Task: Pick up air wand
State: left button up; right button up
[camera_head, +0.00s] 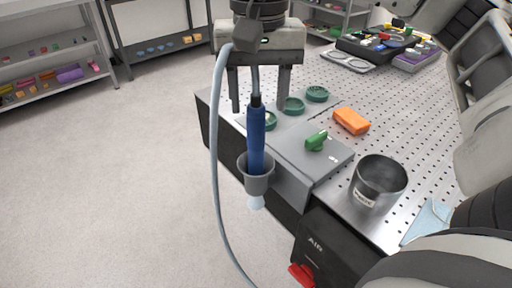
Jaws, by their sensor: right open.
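The air wand (256,140) has a blue handle with a black top. It stands upright in a grey cup holder (257,181) at the table's left front edge, and a pale tip shows below the cup. A grey hose (215,150) loops from its top and hangs down at the left. My right gripper (259,102) is open, with its fingers pointing down. In the picture the wand's black top lies between the fingertips; I cannot tell whether they touch. My left gripper is not in view.
A perforated metal table (400,145) holds green round dishes (293,105), an orange block (351,121), a grey plate with a green knob (316,141) and a metal cup (378,181). A black box marked AIR (325,247) is below. Shelves (50,50) stand behind. Floor at left is clear.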

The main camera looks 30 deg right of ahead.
aim_at(256, 148)
jog(key=shift+a+f, duration=0.15)
jog(key=shift+f, duration=1.75)
jog(key=c, duration=1.1)
jog(key=shift+o, duration=0.2)
jog(key=shift+w+r, duration=0.1)
